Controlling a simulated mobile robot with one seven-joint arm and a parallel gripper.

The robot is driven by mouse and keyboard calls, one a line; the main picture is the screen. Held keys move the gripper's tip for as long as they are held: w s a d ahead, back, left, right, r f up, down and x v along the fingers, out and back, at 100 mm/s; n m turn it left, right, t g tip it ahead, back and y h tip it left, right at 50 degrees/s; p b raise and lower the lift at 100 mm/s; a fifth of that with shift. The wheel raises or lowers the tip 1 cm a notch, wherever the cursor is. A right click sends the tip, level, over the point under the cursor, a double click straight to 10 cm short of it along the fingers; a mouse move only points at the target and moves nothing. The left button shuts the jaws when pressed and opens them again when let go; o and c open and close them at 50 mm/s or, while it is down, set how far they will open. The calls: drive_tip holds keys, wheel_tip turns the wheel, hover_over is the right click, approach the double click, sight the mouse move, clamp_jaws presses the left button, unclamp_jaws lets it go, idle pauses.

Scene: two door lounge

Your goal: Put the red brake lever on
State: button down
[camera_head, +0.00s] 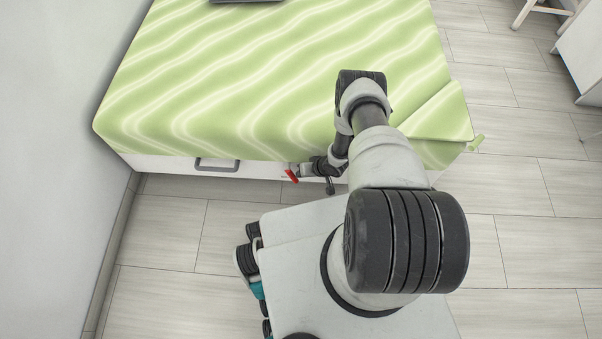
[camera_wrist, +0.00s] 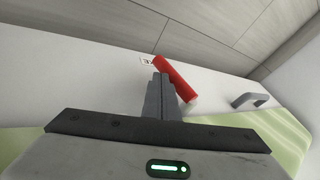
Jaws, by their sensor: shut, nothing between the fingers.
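The red brake lever (camera_head: 291,175) is on the white front of the bed-like unit, just below the green cover. In the wrist view the red lever (camera_wrist: 175,78) lies slanted across the white panel, beside a small printed label (camera_wrist: 147,61). My gripper (camera_wrist: 159,80) is shut and empty, its fingertips close to the lever's left side; I cannot tell if they touch it. In the head view my gripper (camera_head: 304,170) is small and partly hidden by my arm, just right of the lever.
A grey handle (camera_head: 217,164) sits on the white front to the left. The green cover (camera_head: 250,90) spreads over the top, with a dark flat object (camera_head: 245,1) at its far edge. A wall stands at the left. Tiled floor (camera_head: 510,180) is clear at the right.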

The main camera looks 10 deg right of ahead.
drive_tip(key=shift+w+a+f, duration=0.1)
drive_tip(key=shift+a+f, duration=0.15)
drive_tip(key=shift+f, duration=0.2)
drive_tip(key=shift+w+a+f, duration=0.1)
drive_tip(key=shift+a+f, duration=0.1)
drive_tip(key=shift+f, duration=0.25)
drive_tip(key=shift+d, duration=0.1)
